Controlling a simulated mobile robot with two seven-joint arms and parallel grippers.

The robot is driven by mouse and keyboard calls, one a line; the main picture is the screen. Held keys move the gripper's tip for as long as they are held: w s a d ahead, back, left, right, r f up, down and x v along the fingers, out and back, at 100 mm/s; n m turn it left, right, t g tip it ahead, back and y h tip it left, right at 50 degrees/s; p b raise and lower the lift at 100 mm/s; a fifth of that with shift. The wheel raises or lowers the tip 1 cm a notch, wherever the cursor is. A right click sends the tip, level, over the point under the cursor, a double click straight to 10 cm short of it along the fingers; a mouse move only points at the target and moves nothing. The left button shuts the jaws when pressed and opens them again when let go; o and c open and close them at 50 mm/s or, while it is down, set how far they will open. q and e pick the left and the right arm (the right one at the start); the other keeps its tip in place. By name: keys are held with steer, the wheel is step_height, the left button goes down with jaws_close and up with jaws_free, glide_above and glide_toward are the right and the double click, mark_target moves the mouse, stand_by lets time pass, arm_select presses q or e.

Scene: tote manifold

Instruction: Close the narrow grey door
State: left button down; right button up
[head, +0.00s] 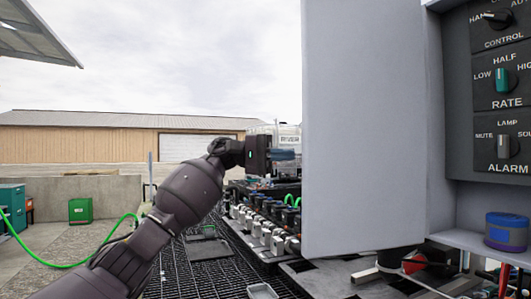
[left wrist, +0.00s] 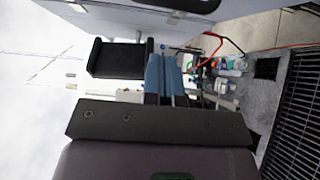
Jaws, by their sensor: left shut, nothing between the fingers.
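The narrow grey door (head: 365,130) stands open in the head view, a tall flat panel to the left of the grey cabinet with the dials. My left gripper (head: 288,155) is just left of the door's left edge, at about its mid height. A gap to the door, or contact with it, cannot be made out. In the left wrist view, the blue fingers of my left gripper (left wrist: 165,75) are together and hold nothing. A pale grey surface (left wrist: 120,18) runs across the top there. My right gripper is not in view.
The cabinet's dark panels carry knobs, such as the RATE knob (head: 503,80). A blue-topped round container (head: 506,232) sits on its shelf. A row of valves and fittings (head: 262,228) stands below my left gripper. Open grating (head: 190,270) lies to the left.

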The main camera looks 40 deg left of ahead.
arm_select(q)
steer(key=d, duration=0.1)
steer(key=s+d, duration=0.1)
steer(key=d, duration=0.2)
steer(key=shift+s+d+p, duration=0.35)
steer(key=shift+p, duration=0.05)
steer(key=shift+f, duration=0.1)
